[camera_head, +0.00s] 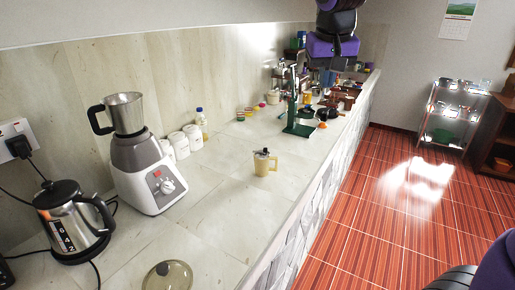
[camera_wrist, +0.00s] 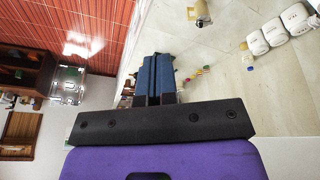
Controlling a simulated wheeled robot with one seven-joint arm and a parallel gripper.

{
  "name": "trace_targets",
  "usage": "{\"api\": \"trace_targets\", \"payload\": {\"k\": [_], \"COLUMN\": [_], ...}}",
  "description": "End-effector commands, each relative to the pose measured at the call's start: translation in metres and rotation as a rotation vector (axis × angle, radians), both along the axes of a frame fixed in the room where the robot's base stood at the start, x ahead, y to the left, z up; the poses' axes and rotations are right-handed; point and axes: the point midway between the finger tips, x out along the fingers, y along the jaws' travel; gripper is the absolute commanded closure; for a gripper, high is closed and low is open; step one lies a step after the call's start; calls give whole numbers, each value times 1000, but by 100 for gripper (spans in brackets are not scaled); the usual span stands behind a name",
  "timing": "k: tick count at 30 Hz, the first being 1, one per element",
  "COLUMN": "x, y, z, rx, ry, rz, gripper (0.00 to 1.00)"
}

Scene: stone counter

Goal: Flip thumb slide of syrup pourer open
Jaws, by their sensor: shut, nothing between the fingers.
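The syrup pourer (camera_head: 262,166) is a small pale-yellow jug with a dark top and a side handle. It stands upright on the stone counter (camera_head: 215,211), near the middle of the head view. Its thumb slide is too small to make out. Part of the pourer also shows at the top edge of the wrist view (camera_wrist: 199,12). My gripper (camera_head: 327,77) hangs at the top of the head view, above and well apart from the pourer. Its two blue fingers (camera_wrist: 155,60) are together with nothing between them.
A blender (camera_head: 140,160) and a steel kettle (camera_head: 72,222) stand at the left. White canisters (camera_head: 179,146) and a bottle (camera_head: 201,122) stand by the wall. A green stand (camera_head: 297,128) and clutter fill the far counter. A glass lid (camera_head: 167,276) lies in front. Counter around the pourer is clear.

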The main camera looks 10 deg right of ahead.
Motion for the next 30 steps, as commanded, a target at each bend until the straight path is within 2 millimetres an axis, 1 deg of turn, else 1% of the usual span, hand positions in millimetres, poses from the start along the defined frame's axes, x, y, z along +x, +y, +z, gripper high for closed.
{"api": "trace_targets", "payload": {"k": [1, 3, 8, 14, 18, 23, 30], "x": [16, 34, 77, 128, 162, 199, 249], "y": [3, 7, 17, 33, 46, 62, 90], "z": [-4, -8, -21, -43, -63, -89, -136], "rx": [-8, -20, -50, -95, -129, -174, -243], "ry": [11, 19, 37, 52, 58, 60, 53], "rz": [-10, -27, -64, -113, -143, -177, -221], "gripper": [100, 100, 100, 100, 100, 100, 100]}}
